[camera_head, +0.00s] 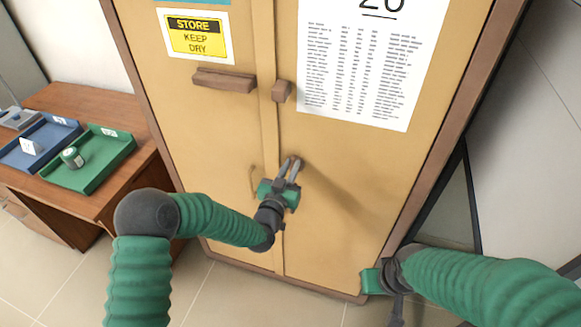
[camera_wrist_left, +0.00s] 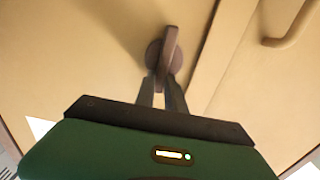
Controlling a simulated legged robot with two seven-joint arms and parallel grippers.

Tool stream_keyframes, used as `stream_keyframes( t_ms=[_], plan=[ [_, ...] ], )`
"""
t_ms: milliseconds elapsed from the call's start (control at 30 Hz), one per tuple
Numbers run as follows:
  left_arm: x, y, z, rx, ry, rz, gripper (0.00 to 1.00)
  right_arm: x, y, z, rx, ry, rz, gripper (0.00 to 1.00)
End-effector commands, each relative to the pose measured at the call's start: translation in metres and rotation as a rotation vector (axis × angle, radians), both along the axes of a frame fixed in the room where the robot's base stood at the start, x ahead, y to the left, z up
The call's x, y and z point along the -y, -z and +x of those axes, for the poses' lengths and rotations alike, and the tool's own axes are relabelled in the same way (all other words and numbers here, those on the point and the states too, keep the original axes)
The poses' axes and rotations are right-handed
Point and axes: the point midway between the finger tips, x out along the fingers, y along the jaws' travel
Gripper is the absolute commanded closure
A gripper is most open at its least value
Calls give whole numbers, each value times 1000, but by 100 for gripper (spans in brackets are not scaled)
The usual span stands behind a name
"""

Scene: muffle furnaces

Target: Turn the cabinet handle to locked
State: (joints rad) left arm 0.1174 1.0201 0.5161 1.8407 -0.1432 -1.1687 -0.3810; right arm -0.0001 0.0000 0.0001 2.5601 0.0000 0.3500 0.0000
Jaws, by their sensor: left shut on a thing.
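The tan cabinet (camera_head: 340,165) fills the middle of the head view, with its two doors closed. In the left wrist view the brown cabinet handle (camera_wrist_left: 169,44) is a narrow lever on a round base. My left gripper (camera_head: 291,164) is at the right door near the seam. Its fingertips (camera_wrist_left: 160,88) are shut on the lower end of the lever in the wrist view. In the head view the gripper hides most of the handle. My right gripper (camera_head: 374,281) is low at the right, in front of the cabinet's bottom edge; its fingers are not clear.
A brown bar (camera_head: 225,80) and a small brown block (camera_head: 282,91) sit higher on the doors. A curved pull (camera_head: 254,182) is left of the seam. A wooden desk (camera_head: 85,100) with a blue tray (camera_head: 50,139) and a green tray (camera_head: 108,163) stands left.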

Motion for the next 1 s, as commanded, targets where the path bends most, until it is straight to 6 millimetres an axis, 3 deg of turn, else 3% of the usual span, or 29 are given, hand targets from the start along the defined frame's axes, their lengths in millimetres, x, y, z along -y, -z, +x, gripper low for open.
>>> stream_keyframes(
  t_ms=[533, 1000],
  plan=[
    [-4, 2, 1, -22, -4, -71, 100, 0, 7, 0, 0, 0, 0, 100],
    [-15, 6, 5, -139, -5, -434, 100, 0, 35, 0, 0, 0, 0, 100]
  ],
)
